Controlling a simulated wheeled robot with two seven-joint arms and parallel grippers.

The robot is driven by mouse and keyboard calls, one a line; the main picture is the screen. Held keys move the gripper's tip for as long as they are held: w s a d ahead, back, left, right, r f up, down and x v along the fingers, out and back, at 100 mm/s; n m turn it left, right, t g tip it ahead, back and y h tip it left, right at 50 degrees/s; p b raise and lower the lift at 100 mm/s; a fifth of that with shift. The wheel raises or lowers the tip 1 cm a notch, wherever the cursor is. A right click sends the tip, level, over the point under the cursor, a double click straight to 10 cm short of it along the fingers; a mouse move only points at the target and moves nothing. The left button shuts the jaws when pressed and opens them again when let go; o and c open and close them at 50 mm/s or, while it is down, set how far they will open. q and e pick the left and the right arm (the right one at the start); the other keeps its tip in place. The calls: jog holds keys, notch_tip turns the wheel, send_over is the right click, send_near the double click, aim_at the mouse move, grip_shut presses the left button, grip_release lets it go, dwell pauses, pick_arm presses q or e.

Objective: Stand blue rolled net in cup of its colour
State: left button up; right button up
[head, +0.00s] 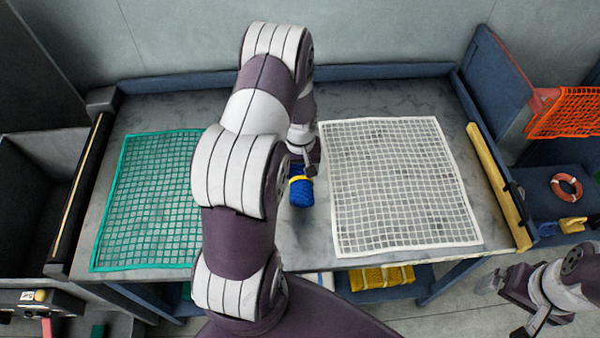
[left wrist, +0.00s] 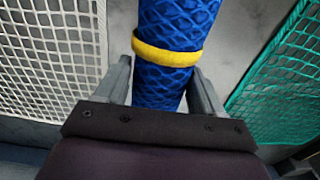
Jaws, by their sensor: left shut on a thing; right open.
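The blue rolled net (head: 301,194) has a yellow band around it and is between the two flat nets in the head view. My left gripper (head: 304,172) is shut on it. In the left wrist view the roll (left wrist: 176,22) runs between the two fingers, with the yellow band near the fingertips. I cannot tell whether its lower end touches the table. My right gripper (head: 494,290) is open and empty at the lower right, off the table. No blue cup shows in either view; my left arm hides part of the table.
A green net (head: 148,200) lies flat on the left of the grey table (head: 395,97), a white net (head: 398,185) on the right. Raised edges border the table. An orange net (head: 565,112) and a ring (head: 566,187) are at the right. Yellow items (head: 382,277) sit below the front edge.

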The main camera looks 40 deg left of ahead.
pick_arm(q)
jog(key=shift+a+f, duration=0.1)
jog(key=shift+a, duration=0.15)
notch_tip(320, 180, down, 4)
jog(key=shift+w+r+p, duration=0.1)
jog(key=shift+r+p, duration=0.1)
jog(key=shift+p, duration=0.3)
jog(key=shift+w+f, duration=0.15)
jog(key=shift+f, duration=0.15)
jog(key=o, duration=1.5)
jog(key=shift+c, duration=0.2)
